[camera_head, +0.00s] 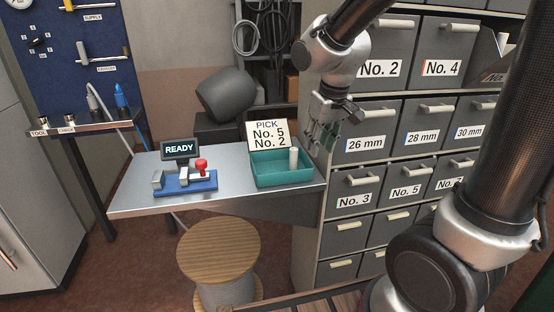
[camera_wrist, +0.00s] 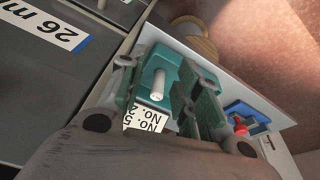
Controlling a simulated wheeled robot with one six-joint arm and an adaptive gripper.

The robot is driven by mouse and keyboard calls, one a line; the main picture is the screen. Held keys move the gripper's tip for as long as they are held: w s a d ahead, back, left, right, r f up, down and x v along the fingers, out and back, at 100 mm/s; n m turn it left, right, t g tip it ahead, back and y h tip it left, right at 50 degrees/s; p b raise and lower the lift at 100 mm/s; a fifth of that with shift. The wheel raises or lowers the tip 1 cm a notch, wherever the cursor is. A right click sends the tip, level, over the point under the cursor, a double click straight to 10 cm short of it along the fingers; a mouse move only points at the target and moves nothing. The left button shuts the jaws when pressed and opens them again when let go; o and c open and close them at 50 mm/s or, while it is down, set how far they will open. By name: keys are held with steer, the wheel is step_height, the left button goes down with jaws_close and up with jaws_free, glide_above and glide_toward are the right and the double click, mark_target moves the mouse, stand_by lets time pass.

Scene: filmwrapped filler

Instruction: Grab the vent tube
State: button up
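A white upright tube (camera_head: 293,158), which may be the vent tube, stands in the teal tray (camera_head: 268,182) on the metal table. In the wrist view the white tube (camera_wrist: 158,84) shows between my gripper's fingers, beyond them, in the tray (camera_wrist: 142,118). My gripper (camera_head: 322,140) is open and empty. It hangs above and to the right of the tray, in front of the drawer cabinet, apart from the tube. A white pointed piece (camera_head: 92,99) and a blue one (camera_head: 121,97) stand on the tool board's shelf at left.
A card reading "PICK No. 5 No. 2" (camera_head: 268,134) stands behind the tray. A blue device with a red knob (camera_head: 185,182) and a READY display (camera_head: 179,149) are left of it. The drawer cabinet (camera_head: 367,113) bounds the right.

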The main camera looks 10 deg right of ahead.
steer(key=t, duration=0.2)
glide_toward(294, 149)
step_height(294, 149, down, 3)
steer(key=shift+g+y, duration=0.3)
steer(key=x, duration=0.2)
steer(key=w+x, duration=0.1)
steer(key=x, duration=0.5)
steer(key=shift+w+d+r, duration=0.15)
steer(key=shift+w+r, duration=0.1)
steer(key=shift+r, duration=0.05)
steer(key=c, duration=0.7)
